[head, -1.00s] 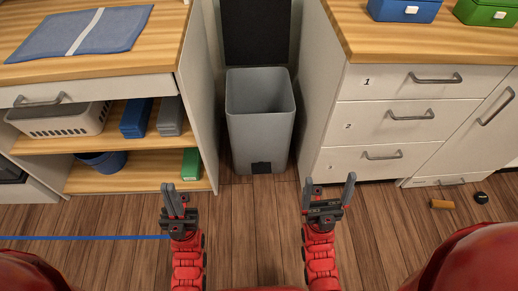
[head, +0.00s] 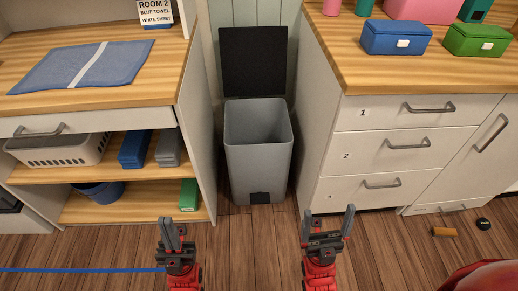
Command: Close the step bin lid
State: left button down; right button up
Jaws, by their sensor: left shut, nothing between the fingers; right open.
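The grey step bin (head: 258,165) stands on the floor between the two cabinets. Its black lid (head: 254,62) is up, upright at the bin's back edge, so the bin's inside is open to view. A black pedal (head: 260,198) shows at the bin's front base. My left gripper (head: 172,236) is in front of the left cabinet, lower left of the bin, shut and empty. My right gripper (head: 329,226) is lower right of the bin, open and empty. Neither gripper touches the bin or lid.
A left cabinet (head: 195,120) with open shelves and a right drawer cabinet (head: 385,148) flank the bin closely. The wooden floor (head: 235,255) in front is clear. A small brown piece (head: 444,232) and a black round thing (head: 483,224) lie on the floor at right.

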aim_at(254, 59)
jog(key=i+u, duration=0.4)
jog(key=i+l+u, duration=0.1)
jog(key=i+u, duration=0.35)
